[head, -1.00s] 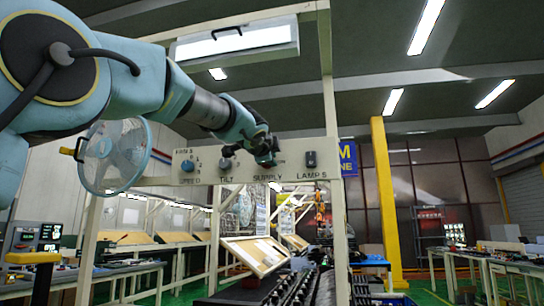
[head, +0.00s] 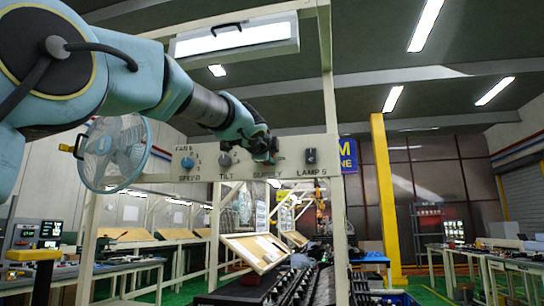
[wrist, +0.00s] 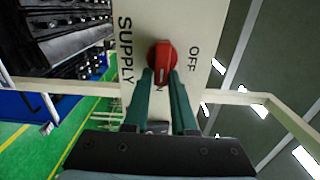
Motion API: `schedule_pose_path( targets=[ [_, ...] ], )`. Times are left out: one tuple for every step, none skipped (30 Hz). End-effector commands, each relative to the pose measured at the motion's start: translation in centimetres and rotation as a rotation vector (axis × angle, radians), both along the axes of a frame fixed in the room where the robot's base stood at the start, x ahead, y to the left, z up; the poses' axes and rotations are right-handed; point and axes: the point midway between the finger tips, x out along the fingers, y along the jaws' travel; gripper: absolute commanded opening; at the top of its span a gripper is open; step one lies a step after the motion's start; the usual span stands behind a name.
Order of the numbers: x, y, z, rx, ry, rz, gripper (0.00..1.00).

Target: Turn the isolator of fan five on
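The control panel (head: 300,178) carries a FAN 5 label and a row of knobs marked SPEED, TILT, SUPPLY and LAMP 5. In the wrist view the SUPPLY isolator is a red rotary knob (wrist: 162,54). OFF is printed to its right, and an N shows below it, the rest of that word hidden. The knob's white mark is at its lower end, towards the N. My gripper (wrist: 161,76) has its two green fingers close against both sides of the knob and appears shut on it. In the head view my gripper (head: 266,152) covers the isolator.
The fan (head: 115,153) stands left of the panel. The blue SPEED knob (head: 187,163), TILT knob (head: 225,160) and black LAMP 5 switch (head: 310,156) flank the isolator. A lamp (head: 236,39) hangs above on the cream frame. Benches stand behind.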

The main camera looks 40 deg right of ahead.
Motion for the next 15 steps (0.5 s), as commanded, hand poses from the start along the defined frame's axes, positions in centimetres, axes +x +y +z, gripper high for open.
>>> schedule_pose_path(
  targets=[
    [0.66, 0.20, -0.11, 0.003, -0.002, 0.012, 0.39],
    [0.64, 0.20, -0.09, 0.003, -0.002, 0.011, 0.42],
    [0.60, 0.18, -0.06, 0.002, -0.001, 0.010, 0.47],
    [0.58, 0.17, -0.04, 0.002, -0.001, 0.010, 0.50],
    [0.55, 0.16, -0.01, 0.001, -0.002, 0.009, 0.50],
    [0.52, 0.16, 0.02, 0.001, -0.002, 0.008, 0.50],
    [0.49, 0.15, 0.04, 0.000, -0.002, 0.008, 0.50],
    [0.47, 0.14, 0.07, 0.000, -0.002, 0.007, 0.50],
    [0.44, 0.13, 0.10, -0.001, -0.003, 0.007, 0.50],
    [0.40, 0.13, 0.12, -0.001, -0.002, 0.006, 0.50],
    [0.36, 0.16, 0.14, -0.002, -0.003, 0.005, 0.50],
    [0.26, 0.26, 0.14, -0.003, -0.003, 0.005, 0.50],
    [0.14, 0.40, 0.13, -0.003, -0.003, 0.004, 0.50],
    [-0.02, 0.60, 0.11, -0.003, -0.003, 0.004, 0.50],
    [-0.31, 0.97, 0.08, -0.004, -0.003, 0.003, 0.50]
  ],
)
